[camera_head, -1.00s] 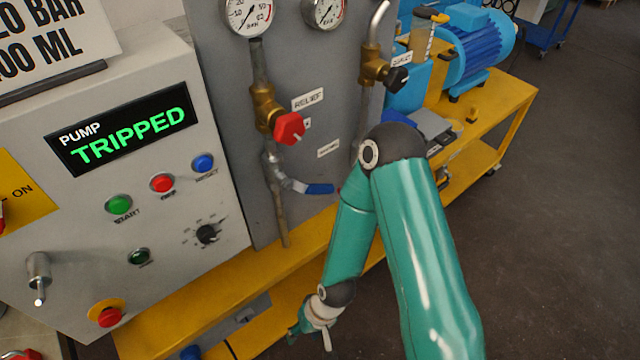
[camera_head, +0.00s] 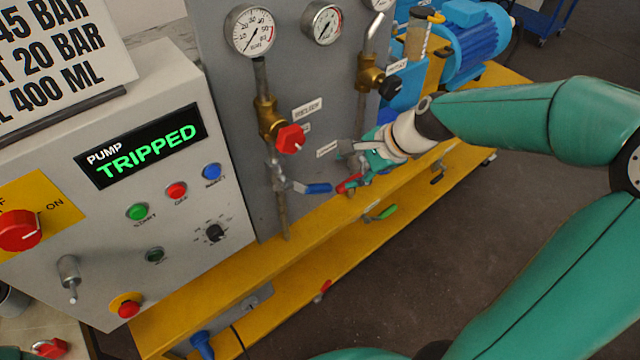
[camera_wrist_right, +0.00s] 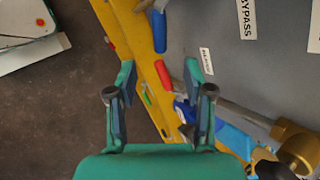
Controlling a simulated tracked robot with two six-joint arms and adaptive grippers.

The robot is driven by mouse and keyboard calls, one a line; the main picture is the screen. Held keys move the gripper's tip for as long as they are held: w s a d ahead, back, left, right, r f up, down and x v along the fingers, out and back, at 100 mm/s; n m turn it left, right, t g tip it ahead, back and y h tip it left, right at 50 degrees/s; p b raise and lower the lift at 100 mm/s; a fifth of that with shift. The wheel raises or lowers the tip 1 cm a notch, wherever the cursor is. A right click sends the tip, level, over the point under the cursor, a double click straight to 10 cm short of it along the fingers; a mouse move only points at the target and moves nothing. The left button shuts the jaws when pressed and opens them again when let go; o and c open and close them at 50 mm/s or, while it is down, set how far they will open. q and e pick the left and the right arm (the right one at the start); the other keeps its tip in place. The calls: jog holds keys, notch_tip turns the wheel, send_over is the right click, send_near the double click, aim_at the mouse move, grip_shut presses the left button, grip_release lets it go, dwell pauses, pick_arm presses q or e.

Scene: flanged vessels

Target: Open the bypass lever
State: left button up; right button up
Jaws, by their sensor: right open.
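A BYPASS label (camera_wrist_right: 247,18) shows on the grey panel in the right wrist view. A blue-handled lever (camera_head: 312,188) sits low on the pipe below the red relief knob; a blue handle (camera_wrist_right: 158,30) shows at the top of the wrist view. A red-handled lever (camera_head: 348,183) is just to its right. I cannot tell for certain which lever is the bypass. My right gripper (camera_head: 357,166) is by the red handle, open and empty. In the wrist view the red handle (camera_wrist_right: 163,75) appears between the fingertips; contact cannot be told. My left gripper is out of view.
The red relief knob (camera_head: 290,139) and a black knob (camera_head: 389,88) stick out of the grey panel (camera_head: 225,80). The control box (camera_head: 110,220) reads PUMP TRIPPED. A yellow frame (camera_head: 260,275) runs below. A green handle (camera_head: 385,212) lies lower right.

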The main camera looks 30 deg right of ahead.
aim_at(319, 187)
jog(key=b+x, duration=0.2)
jog(key=x, duration=1.3)
jog(key=shift+w+f, duration=0.15)
